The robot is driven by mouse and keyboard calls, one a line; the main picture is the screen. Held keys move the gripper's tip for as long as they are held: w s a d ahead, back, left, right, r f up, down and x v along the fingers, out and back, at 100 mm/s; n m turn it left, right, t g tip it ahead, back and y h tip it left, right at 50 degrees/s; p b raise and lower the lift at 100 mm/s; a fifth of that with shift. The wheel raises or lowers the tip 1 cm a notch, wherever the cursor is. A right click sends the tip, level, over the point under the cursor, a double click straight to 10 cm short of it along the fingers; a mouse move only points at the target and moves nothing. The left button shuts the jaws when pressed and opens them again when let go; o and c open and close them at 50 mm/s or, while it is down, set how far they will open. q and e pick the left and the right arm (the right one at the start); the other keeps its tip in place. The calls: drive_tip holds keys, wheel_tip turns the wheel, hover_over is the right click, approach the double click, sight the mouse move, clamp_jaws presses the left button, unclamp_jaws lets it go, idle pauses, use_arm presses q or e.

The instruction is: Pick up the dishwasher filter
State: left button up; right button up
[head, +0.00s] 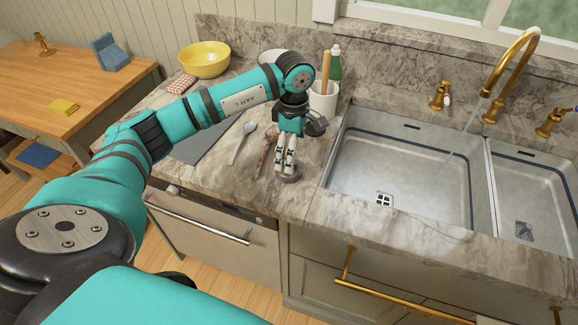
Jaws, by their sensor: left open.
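A small dark grey round piece, which looks like the dishwasher filter (291,178), is on the marble counter near its front edge, left of the sink. My left gripper (286,170) points down right at it, with the fingertips over and in front of it. The fingers are open and hide much of the piece. I cannot tell whether they touch it. My right gripper is not in view.
A pale spoon (241,143), a brown utensil (265,150) and a grey mat (206,146) lie left of the gripper. A white crock (323,101) and a green bottle (335,64) stand behind. The sink (400,175), its brass tap (514,62) running, is right.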

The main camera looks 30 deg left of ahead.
use_arm(q)
drive_tip(key=shift+s+a+f+p, duration=0.1)
drive_tip(key=shift+f+p, duration=0.2)
drive_tip(key=shift+f, duration=0.05)
drive_tip(key=f, duration=0.1)
drive_tip(key=f+p, duration=0.2)
drive_tip(key=shift+s+a+f, duration=0.2)
drive_tip(key=shift+a+f, duration=0.1)
drive_tip(key=shift+a, duration=0.05)
drive_tip(key=shift+f, duration=0.5)
drive_tip(key=c, duration=1.4)
